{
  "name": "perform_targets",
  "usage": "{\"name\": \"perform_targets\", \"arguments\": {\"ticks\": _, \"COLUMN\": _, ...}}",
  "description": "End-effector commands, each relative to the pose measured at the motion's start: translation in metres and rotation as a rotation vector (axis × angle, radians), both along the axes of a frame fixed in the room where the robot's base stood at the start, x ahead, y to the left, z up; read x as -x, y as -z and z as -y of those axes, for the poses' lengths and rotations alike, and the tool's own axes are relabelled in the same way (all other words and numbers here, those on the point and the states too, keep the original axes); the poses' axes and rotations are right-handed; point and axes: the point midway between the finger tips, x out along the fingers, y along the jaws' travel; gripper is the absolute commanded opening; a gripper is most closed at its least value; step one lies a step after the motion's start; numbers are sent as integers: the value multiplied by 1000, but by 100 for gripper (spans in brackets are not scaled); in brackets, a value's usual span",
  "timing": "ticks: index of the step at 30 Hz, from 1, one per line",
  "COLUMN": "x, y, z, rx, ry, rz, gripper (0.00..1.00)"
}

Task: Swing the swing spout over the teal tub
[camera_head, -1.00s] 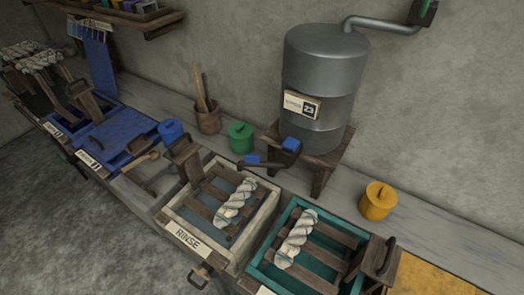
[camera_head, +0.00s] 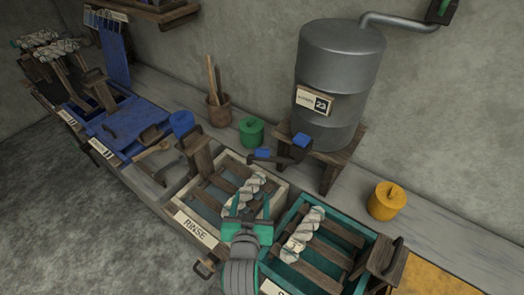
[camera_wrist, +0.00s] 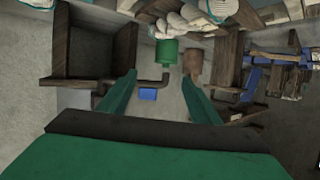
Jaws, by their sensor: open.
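The dark swing spout (camera_head: 268,158) runs left from the valve below the metal drum, over the far right corner of the rinse tub. A blue piece (camera_head: 263,153) is at its free end; a blue handle (camera_head: 300,140) is at the valve. The teal tub (camera_head: 262,270) stands right of the rinse tub, with slats and a pale twisted hank (camera_head: 303,234). My teal gripper (camera_head: 245,203) is open and empty over the front right of the rinse tub. In the wrist view the blue end piece (camera_wrist: 148,95) appears between my fingers, beyond them.
The rinse tub (camera_head: 183,222) holds slats and another hank (camera_head: 252,186). The drum (camera_head: 340,60) stands on a wooden stand (camera_head: 335,165). Green (camera_head: 251,131), blue (camera_head: 182,123) and yellow (camera_head: 386,202) canisters and a brown pot (camera_head: 218,110) stand on the bench.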

Motion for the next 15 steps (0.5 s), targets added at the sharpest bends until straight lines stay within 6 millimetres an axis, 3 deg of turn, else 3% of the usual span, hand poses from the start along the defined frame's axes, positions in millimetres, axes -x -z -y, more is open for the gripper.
{"name": "perform_targets", "arguments": {"ticks": 3, "x": -26, "y": -30, "z": 5, "rx": 15, "ry": 19, "rz": -2, "gripper": 58}}
{"name": "perform_targets", "arguments": {"ticks": 7, "x": -45, "y": -56, "z": 11, "rx": 28, "ry": 41, "rz": -15, "gripper": 58}}
{"name": "perform_targets", "arguments": {"ticks": 15, "x": -60, "y": -83, "z": 18, "rx": 43, "ry": 70, "rz": -35, "gripper": 58}}
